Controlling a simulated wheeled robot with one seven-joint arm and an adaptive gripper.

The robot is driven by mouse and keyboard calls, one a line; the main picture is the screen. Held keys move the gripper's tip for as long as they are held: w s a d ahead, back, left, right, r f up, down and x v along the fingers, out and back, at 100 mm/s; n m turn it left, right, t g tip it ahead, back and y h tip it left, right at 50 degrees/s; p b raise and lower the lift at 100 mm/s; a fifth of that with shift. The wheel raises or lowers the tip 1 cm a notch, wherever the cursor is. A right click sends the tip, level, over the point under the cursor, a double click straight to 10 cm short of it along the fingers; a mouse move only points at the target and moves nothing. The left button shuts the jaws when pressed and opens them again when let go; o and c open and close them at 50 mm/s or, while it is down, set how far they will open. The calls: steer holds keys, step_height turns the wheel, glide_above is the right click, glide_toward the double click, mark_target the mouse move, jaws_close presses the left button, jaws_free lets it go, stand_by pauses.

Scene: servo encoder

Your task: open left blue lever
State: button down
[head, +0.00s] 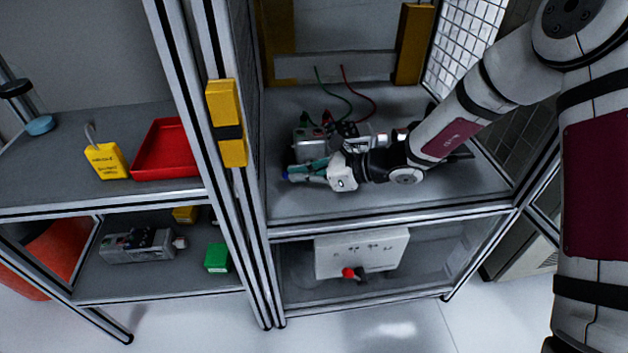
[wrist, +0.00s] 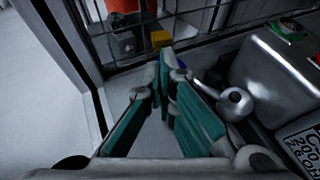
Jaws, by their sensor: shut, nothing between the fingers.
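My gripper (head: 296,171) reaches in from the right over the grey shelf in the open cabinet. Its teal fingers are shut and empty; they also show converging in the wrist view (wrist: 167,62). A small blue part (head: 286,177) shows right at the fingertips. In the wrist view a bit of blue (wrist: 181,63) peeks out just beyond the tips, mostly hidden by them. I cannot tell whether it is the lever's end or whether the fingers touch it. The grey servo encoder unit (head: 309,138) sits behind the gripper; its metal housing (wrist: 277,70) is at right in the wrist view.
Red and green cables (head: 349,103) run from the back panel to the unit. A rounded metal knob (wrist: 235,102) is close right of the fingers. A frame post (head: 240,190) stands left of the gripper. A left shelf holds a red tray (head: 165,150) and yellow padlock (head: 106,160).

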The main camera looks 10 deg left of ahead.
steer(key=shift+a, duration=0.55)
steer(key=shift+w+a, duration=0.45)
steer(key=shift+a, duration=0.45)
steer(key=shift+p, duration=0.35)
